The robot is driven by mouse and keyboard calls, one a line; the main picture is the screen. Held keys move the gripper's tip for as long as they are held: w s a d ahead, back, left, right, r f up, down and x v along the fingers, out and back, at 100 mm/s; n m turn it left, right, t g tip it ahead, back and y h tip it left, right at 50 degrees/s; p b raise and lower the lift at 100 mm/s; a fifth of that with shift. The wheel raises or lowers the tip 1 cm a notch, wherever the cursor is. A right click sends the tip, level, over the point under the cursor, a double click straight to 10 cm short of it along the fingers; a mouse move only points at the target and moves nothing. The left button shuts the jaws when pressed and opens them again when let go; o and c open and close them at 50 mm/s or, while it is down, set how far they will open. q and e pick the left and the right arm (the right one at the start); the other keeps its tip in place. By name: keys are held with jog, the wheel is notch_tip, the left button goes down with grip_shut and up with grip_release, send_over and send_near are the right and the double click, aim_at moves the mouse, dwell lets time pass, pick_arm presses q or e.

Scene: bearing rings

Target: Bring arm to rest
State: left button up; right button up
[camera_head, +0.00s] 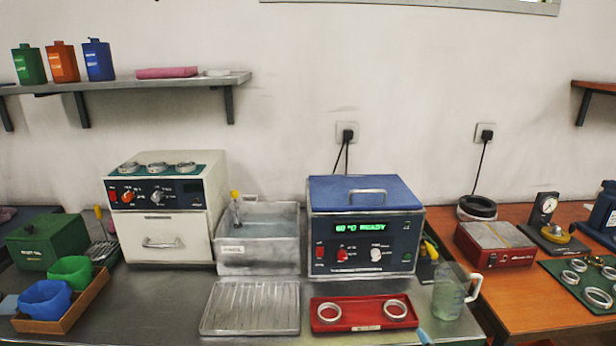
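Neither of my grippers nor my arms can be made out in the head view. Two bearing rings lie apart in a red tray (362,324) at the front of the grey bench: the left ring (329,313) and the right ring (395,309). Several more rings sit on the green top of the white oven-like unit (165,235). Other rings lie on a green mat (567,285) at the right, cut off by the frame edge.
A ribbed metal tray (251,307), empty, lies beside the red tray. Behind stand a liquid-filled metal basin (257,256) and a blue-lidded unit (365,190) with a lit display. A glass jug (449,298) stands at the bench's right edge. A wooden tray (75,315) holds blue and green bins.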

jog(key=s+d+f+m+g, duration=0.1)
jog(key=s+f, duration=0.3)
jog(key=s, duration=0.4)
jog(key=s+d+f+m+g, duration=0.2)
jog(key=s+d+f+m, duration=0.1)
jog(key=s, duration=0.5)
jog(key=s+d+f+m+g, duration=0.2)
jog(key=s+f+m, duration=0.1)
jog(key=s+f, duration=0.3)
jog(key=shift+s+d+m+h, duration=0.15)
jog(key=shift+s+m+h, duration=0.25)
jog(key=shift+s, duration=0.85)
jog(key=shift+f, duration=0.1)
